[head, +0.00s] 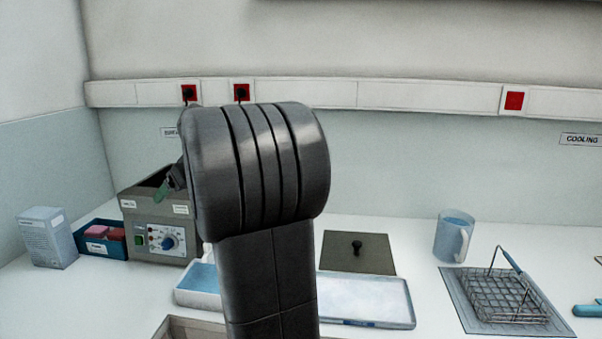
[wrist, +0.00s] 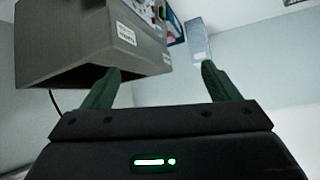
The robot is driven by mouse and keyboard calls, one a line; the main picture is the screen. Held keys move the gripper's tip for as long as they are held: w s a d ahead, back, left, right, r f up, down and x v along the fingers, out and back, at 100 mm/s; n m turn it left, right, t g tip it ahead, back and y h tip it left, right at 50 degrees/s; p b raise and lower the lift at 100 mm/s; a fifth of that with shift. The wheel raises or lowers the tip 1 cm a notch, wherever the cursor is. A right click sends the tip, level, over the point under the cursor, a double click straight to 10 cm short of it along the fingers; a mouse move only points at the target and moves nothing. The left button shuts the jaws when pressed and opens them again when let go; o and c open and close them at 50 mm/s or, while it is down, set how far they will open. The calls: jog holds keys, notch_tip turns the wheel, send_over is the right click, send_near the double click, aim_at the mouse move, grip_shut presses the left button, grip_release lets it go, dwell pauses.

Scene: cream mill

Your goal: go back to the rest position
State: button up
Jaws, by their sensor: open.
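My gripper (wrist: 160,82) shows in the wrist view with its two green fingers spread apart and nothing between them. In the head view my dark arm stands in the middle of the picture and hides most of the gripper; one green fingertip shows just left of the arm, in front of the grey box-shaped device (head: 160,222). The device has a blue dial and a green switch, and its top is open. In the wrist view the same device (wrist: 75,45) appears tilted at the upper left, close beyond the left finger. I cannot tell whether they touch.
Left of the device are a blue box with pink items (head: 88,246) and a pale carton (head: 47,238). A white tray (head: 368,322), a dark plate with a knob (head: 340,262), a blue mug (head: 450,238) and a wire basket (head: 508,300) on a mat stand to the right.

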jog(key=w+a+r+m+t+y+b, duration=0.1)
jog(key=a+m+t+y+b, duration=0.3)
jog(key=m+b, duration=0.7)
jog(key=a+r+m+t, duration=0.1)
jog(key=a+t, duration=0.1)
jog(key=t, duration=0.1)
jog(key=shift+w+a+m, duration=0.15)
jog(key=shift+a+m, duration=0.15)
jog(key=shift+a, duration=0.05)
